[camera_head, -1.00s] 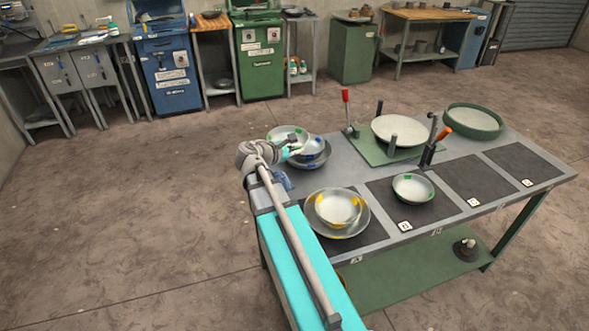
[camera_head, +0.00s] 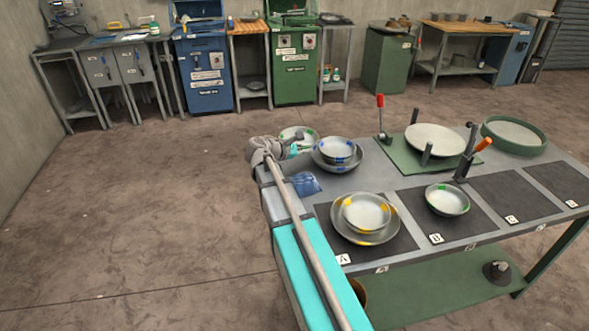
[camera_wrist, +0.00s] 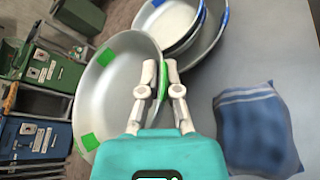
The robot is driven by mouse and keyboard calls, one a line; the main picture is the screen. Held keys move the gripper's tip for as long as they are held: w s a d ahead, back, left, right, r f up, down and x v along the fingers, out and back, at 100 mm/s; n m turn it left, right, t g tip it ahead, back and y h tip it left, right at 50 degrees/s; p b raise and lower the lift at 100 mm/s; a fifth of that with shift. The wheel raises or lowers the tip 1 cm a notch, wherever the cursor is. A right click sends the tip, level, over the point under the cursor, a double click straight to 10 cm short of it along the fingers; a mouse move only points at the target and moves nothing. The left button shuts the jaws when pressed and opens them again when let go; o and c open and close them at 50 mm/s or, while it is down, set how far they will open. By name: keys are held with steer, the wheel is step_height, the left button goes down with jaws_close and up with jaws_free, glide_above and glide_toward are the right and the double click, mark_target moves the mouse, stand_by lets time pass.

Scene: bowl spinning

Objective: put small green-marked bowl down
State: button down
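A green-marked bowl (camera_head: 297,133) is in my gripper (camera_wrist: 160,88), whose fingers are shut on its rim. In the wrist view the held bowl (camera_wrist: 108,92) is tilted, pale inside with green patches. It hangs at the table's far left corner, left of the blue-marked bowls. Another green-marked bowl (camera_head: 447,201) of small size sits upright on mat B (camera_head: 426,222). My arm hides part of the held bowl in the head view.
Blue-marked bowls (camera_head: 338,152) are nested close beside the held one. Yellow-marked bowls (camera_head: 366,213) are nested on mat A. A blue cloth (camera_head: 306,184) lies near the left edge. Mats C (camera_head: 514,193) and D (camera_head: 557,180) are empty. A wheel stand (camera_head: 435,139) stands behind.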

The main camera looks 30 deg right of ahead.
steer(key=b, duration=0.4)
glide_above(295, 170)
steer(key=f, duration=0.3)
steer(key=s+f, duration=0.1)
steer(key=f, duration=0.1)
steer(key=shift+d, duration=0.2)
steer(key=shift+w+a+f+b, duration=0.1)
steer(key=shift+w+f+b, duration=0.4)
steer(key=shift+f+b, duration=0.35)
steer(key=shift+s+f+b, duration=0.1)
steer(key=shift+f+b, duration=1.05)
steer(key=shift+b, duration=0.2)
steer(key=c, duration=0.8)
jaws_free()
steer(key=shift+r, duration=0.1)
steer(key=p+v, duration=0.3)
steer(key=v, duration=0.9)
steer(key=shift+p, duration=0.4)
